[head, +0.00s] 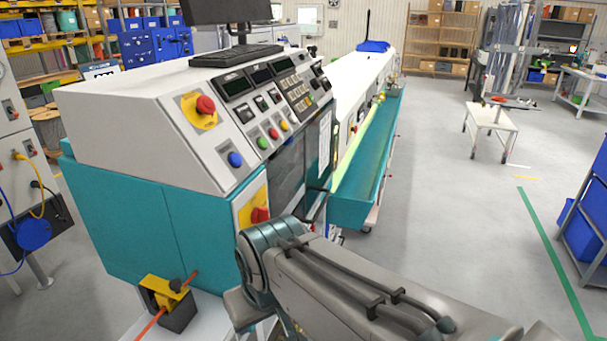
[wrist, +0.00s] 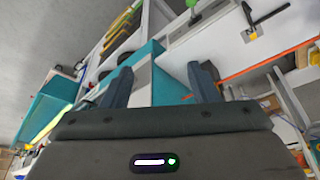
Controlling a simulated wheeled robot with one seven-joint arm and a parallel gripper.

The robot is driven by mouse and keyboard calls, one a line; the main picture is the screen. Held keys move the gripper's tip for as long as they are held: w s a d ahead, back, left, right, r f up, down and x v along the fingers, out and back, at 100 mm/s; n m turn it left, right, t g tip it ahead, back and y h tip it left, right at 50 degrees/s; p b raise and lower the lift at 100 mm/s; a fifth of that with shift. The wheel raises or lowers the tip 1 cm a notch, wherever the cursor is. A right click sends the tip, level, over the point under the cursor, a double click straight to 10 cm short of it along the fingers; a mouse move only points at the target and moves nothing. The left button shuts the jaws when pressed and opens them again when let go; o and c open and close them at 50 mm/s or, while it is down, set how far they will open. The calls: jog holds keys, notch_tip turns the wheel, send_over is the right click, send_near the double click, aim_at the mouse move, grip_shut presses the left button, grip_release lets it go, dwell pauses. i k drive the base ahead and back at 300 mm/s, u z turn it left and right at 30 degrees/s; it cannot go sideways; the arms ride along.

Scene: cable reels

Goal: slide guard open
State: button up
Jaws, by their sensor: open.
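A dark, glazed panel on the machine's front (head: 287,172), below the slanted control panel, looks like the guard. Its lower part and any handle are hard to make out behind my arm. I cannot tell how far it is slid. In the head view my arm stands in front of the machine's near corner, and its end is hidden. In the wrist view my gripper (wrist: 162,86) is open, with its two dark fingers apart and nothing between them. White and teal machine surfaces lie beyond the fingers.
The control panel has a red stop button (head: 205,104). A red rotary switch (head: 260,215) sits close to my arm. A yellow-black clamp (head: 168,292) holds an orange cable at the lower left. A teal trough (head: 370,160) runs backward. The floor at right is mostly clear before a white cart (head: 491,117).

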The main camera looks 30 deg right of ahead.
aim_at(305, 168)
jog(key=z, duration=0.45)
jog(key=k, duration=0.6)
jog(key=z, duration=1.1)
jog(key=i, duration=0.9)
jog(key=u, duration=0.35)
jog(key=i, duration=0.8)
jog(key=u, duration=0.65)
